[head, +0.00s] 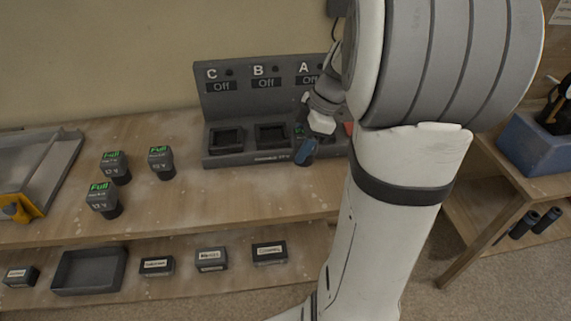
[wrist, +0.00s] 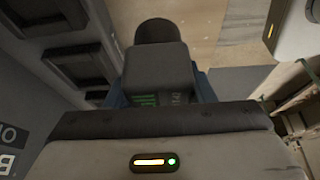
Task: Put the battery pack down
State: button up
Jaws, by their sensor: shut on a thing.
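The battery pack (wrist: 158,68) is dark grey with a black round end and green display marks, partly hidden by the gripper body in the wrist view. My gripper (wrist: 160,90) is shut on it, with blue fingers at its sides. In the head view my gripper (head: 306,150) is small, at the right end of the charging station (head: 222,108), near bay A. The station has bays marked C, B and A, with "Off" signs. Bays C and B look empty. My arm hides part of bay A, and I cannot tell whether the pack touches anything.
Several-sided packs with green "Full" displays stand on the bench left of the station: one (head: 116,168), another (head: 161,162) and a third (head: 103,200). A grey tray (head: 40,165) is at far left. Labelled boxes and an open bin (head: 90,270) sit below. Bench (head: 240,195) front is clear.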

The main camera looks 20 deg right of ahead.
jog(key=shift+f, duration=3.55)
jog(key=shift+f, duration=0.2)
jog(key=o, duration=1.3)
jog(key=shift+r, duration=0.1)
